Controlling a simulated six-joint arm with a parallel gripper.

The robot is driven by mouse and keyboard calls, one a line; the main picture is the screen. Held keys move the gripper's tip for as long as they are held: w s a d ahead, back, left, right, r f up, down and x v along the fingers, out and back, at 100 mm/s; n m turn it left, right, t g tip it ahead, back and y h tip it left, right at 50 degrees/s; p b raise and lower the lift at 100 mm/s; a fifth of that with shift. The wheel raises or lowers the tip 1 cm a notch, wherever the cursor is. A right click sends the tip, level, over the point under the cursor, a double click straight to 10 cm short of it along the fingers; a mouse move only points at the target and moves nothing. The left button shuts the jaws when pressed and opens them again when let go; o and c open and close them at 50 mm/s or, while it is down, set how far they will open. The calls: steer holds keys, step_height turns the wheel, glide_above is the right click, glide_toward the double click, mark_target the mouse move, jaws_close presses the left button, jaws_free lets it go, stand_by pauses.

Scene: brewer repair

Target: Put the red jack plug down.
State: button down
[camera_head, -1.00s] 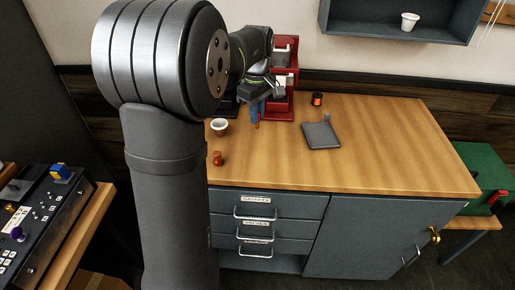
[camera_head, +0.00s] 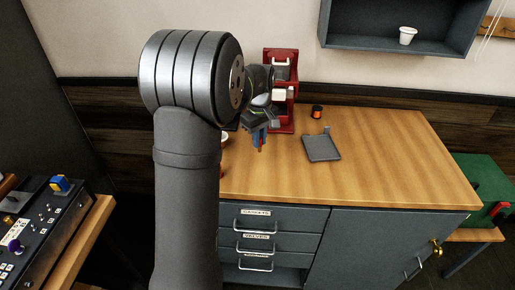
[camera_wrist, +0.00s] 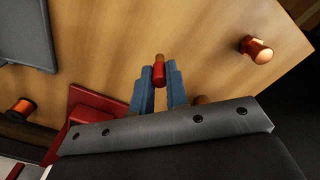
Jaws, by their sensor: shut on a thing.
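The red jack plug (camera_wrist: 159,74) is a small red cylinder with a copper-coloured end. It sits between the blue fingertips of my gripper (camera_wrist: 158,88) in the wrist view. My gripper is shut on it. In the head view my gripper (camera_head: 259,135) hangs over the left back part of the wooden bench (camera_head: 380,165), in front of the red machine. The plug's reddish end (camera_head: 261,149) points down below the fingers. I cannot tell whether it touches the bench top.
A red machine (camera_head: 283,58) stands behind my gripper. A grey tray (camera_head: 322,147) and a dark jar with an orange band (camera_head: 317,112) are to the right. A copper-red knob-like piece (camera_wrist: 257,50) lies on the bench. A cup (camera_head: 225,137) is mostly hidden by my arm. Bench right is clear.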

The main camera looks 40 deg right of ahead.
steer(key=shift+w+a+f, duration=0.1)
steer(key=shift+w+f, duration=0.3)
steer(key=shift+w, duration=0.05)
steer(key=shift+f, duration=1.8)
steer(key=shift+f, duration=0.1)
steer(key=shift+f, duration=0.1)
steer(key=c, duration=1.4)
jaws_free()
step_height(320, 180, up, 12)
steer(key=shift+r, duration=0.2)
